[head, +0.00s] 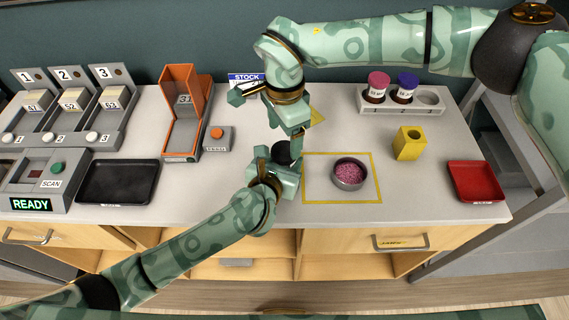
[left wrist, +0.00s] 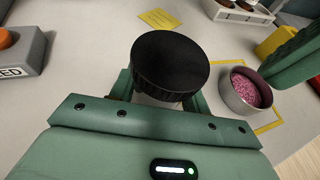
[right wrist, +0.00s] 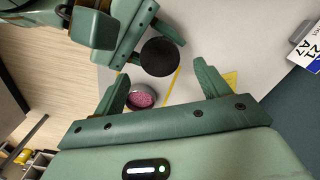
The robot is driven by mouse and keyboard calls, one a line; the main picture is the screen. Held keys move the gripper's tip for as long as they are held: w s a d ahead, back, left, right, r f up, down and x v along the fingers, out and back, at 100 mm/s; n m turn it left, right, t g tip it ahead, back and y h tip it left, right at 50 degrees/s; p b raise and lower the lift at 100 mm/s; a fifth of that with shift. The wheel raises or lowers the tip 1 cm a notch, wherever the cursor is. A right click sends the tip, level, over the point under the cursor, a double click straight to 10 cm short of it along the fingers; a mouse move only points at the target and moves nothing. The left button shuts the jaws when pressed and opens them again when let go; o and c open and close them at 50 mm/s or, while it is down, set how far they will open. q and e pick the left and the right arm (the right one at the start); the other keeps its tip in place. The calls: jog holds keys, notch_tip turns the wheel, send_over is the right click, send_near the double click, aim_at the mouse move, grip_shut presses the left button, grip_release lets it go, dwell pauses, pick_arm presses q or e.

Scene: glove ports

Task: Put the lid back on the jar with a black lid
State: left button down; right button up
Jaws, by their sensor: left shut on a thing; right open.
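The black lid (head: 282,152) shows as a dark disc between my two grippers, left of the yellow square. In the left wrist view the lid (left wrist: 170,62) sits over a pale jar body (left wrist: 155,101), which is mostly hidden. Whether the lid is fully seated cannot be told. My left gripper (left wrist: 160,95) is shut on the jar, below the lid. My right gripper (right wrist: 160,82) is open and empty above it; in the right wrist view the lid (right wrist: 160,57) shows beyond and between its fingertips, apart from them.
A grey bowl (head: 350,184) of pink grains stands inside the yellow square (head: 312,198). A yellow container (head: 409,144), red tray (head: 475,181) and jar rack (head: 369,105) are to the right. An orange chute (head: 180,120) and black tray (head: 118,182) are to the left.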

aim_at(284, 150)
notch_tip(284, 150, up, 4)
jog(key=n, duration=0.3)
jog(key=shift+f, duration=0.25)
jog(key=shift+f, duration=0.1)
jog(key=shift+f, duration=3.95)
jog(key=shift+c, duration=0.4)
jog(key=c, duration=0.9)
jog(key=shift+m, duration=1.5)
jog(key=o, duration=1)
jog(key=shift+o, duration=0.2)
